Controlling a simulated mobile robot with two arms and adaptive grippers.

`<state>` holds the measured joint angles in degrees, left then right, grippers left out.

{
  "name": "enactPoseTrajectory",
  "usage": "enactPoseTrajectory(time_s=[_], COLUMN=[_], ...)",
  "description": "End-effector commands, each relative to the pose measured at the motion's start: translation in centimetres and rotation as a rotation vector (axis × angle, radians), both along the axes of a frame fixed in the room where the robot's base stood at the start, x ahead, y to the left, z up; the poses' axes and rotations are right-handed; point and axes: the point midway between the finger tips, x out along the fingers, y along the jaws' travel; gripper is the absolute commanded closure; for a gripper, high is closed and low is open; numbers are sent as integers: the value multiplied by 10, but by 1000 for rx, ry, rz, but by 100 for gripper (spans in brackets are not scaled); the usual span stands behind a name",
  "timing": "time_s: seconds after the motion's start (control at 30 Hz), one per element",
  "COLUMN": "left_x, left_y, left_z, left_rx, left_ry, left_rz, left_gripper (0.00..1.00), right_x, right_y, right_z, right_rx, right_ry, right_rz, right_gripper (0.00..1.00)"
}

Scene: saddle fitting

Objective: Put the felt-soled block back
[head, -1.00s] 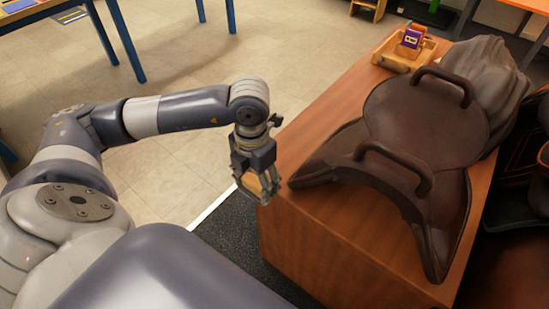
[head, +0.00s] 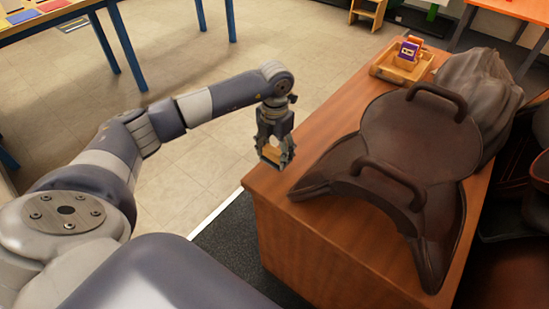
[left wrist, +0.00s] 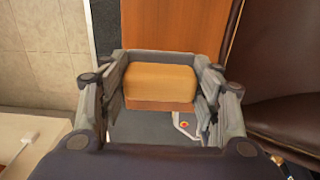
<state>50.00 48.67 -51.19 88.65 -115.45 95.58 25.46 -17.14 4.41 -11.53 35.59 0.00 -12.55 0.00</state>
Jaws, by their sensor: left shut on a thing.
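My left gripper (head: 275,150) is shut on a tan block (left wrist: 160,84) and holds it in the air by the front left corner of the desk in the head view. The block also shows between the fingers in the head view (head: 273,155). In the left wrist view its broad tan face and a browner lower face show; I cannot make out a felt sole. A wooden tray (head: 388,72) stands at the far end of the desk, with a purple item (head: 409,50) and other wooden parts in it. My right gripper is not in view.
A dark brown saddle-like form (head: 425,135) with two raised handles covers much of the desk (head: 290,215). A grey crumpled thing (head: 480,95) lies behind it. A strip of bare desktop runs along the left edge to the tray. A blue-legged table (head: 60,20) stands far left.

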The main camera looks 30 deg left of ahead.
Motion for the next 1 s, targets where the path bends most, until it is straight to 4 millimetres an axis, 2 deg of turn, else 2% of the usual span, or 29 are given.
enactPoseTrajectory(time_s=[0.23, 0.6, 0.63, 0.7, 1.0], left_x=[-2, -1, -1, -1, -1], left_y=[-1, 0, 0, 0, 0], left_z=[-30, -37, -37, -36, -36], left_rx=[-1, 0, 0, 0, 0], left_ry=[4, 2, 2, 2, 2], left_rz=[0, 0, 0, 0, -1], left_gripper=[61, 61, 40, 24, 22], right_x=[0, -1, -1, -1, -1], right_y=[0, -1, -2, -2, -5], right_z=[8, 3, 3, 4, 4], right_rx=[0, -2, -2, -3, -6], right_ry=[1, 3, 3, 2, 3], right_rz=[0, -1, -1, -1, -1], right_gripper=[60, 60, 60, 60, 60])
